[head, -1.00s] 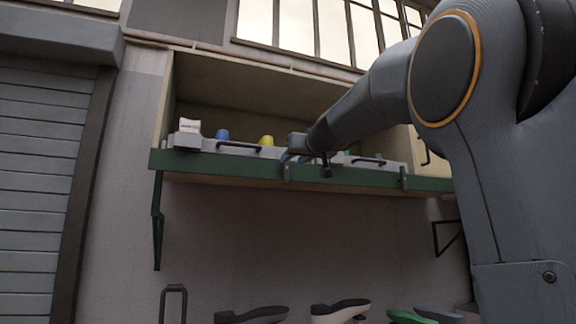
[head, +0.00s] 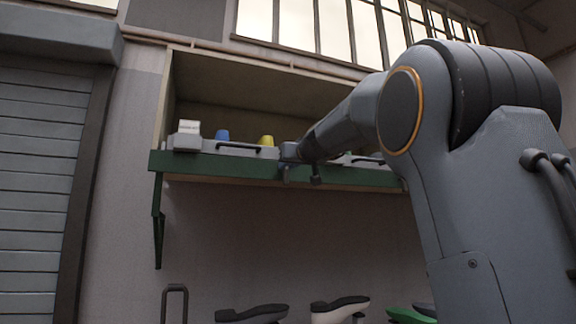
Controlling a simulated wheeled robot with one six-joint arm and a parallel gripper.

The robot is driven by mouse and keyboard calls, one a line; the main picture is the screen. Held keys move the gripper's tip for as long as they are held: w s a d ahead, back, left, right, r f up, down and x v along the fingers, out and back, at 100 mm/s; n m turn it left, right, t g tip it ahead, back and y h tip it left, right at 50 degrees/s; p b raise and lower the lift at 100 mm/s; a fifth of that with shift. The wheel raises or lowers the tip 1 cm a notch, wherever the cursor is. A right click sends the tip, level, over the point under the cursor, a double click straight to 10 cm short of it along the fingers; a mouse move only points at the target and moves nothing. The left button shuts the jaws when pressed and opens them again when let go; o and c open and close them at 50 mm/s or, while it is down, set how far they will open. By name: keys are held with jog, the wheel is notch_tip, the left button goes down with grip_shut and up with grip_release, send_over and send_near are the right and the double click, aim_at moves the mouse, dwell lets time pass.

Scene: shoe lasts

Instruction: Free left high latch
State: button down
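The high shelf (head: 225,166) has a green front edge with small grey latches on it. The left latch (head: 284,177) is on the front edge just below my gripper (head: 290,162) and is partly covered by it. My gripper is seen from behind and the side. I cannot tell whether it touches the latch, and its fingers do not show clearly. The right latch (head: 404,185) shows only partly beside my arm.
A grey tray (head: 190,143) with a dark handle (head: 237,147) stands on the shelf, with a blue piece (head: 222,135) and a yellow piece (head: 266,140). Shoe lasts (head: 340,308) lie below. A bracket (head: 158,225) supports the shelf at left.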

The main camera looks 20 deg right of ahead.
jog(key=shift+m, duration=0.4)
jog(key=m, duration=1.1)
jog(key=d+f+m, duration=0.1)
jog(key=m, duration=0.5)
jog(key=shift+f, duration=0.1)
dwell(0.6)
jog(key=c, duration=1.7)
grip_release()
